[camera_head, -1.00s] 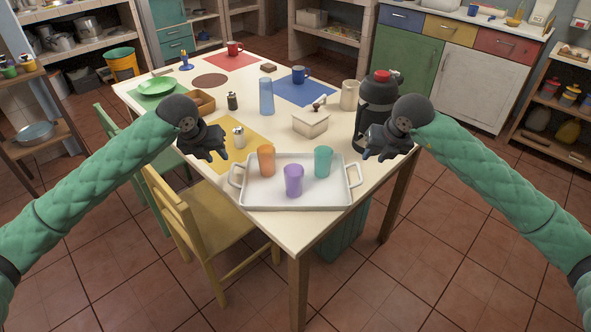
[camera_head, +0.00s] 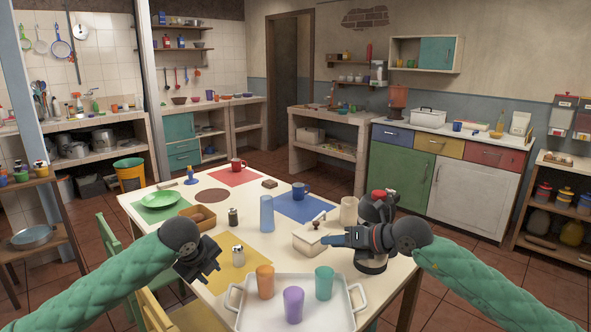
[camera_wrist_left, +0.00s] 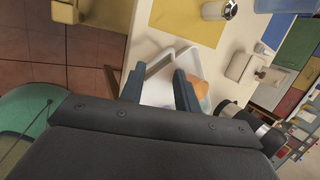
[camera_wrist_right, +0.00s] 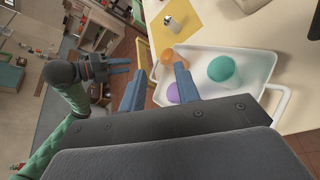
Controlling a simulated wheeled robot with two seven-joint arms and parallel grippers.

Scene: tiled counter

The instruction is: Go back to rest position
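My left gripper (camera_head: 207,268) is open and empty in the air, left of the white tray (camera_head: 352,317). Its parted fingers (camera_wrist_left: 158,72) show in the left wrist view. My right gripper (camera_head: 332,239) is held above the table's right side, in front of the black flask (camera_head: 372,262), fingers toward the left. Its fingers (camera_wrist_right: 160,70) are apart with nothing held between them. On the tray stand an orange cup (camera_head: 265,282), a purple cup (camera_head: 293,305) and a teal cup (camera_head: 324,283).
The table (camera_head: 225,290) also bears a white box (camera_head: 310,240), a blue glass (camera_head: 267,213), a salt shaker (camera_head: 238,256) and a green plate (camera_head: 160,200). A yellow chair (camera_head: 165,312) stands at the table's left. Open air surrounds both grippers.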

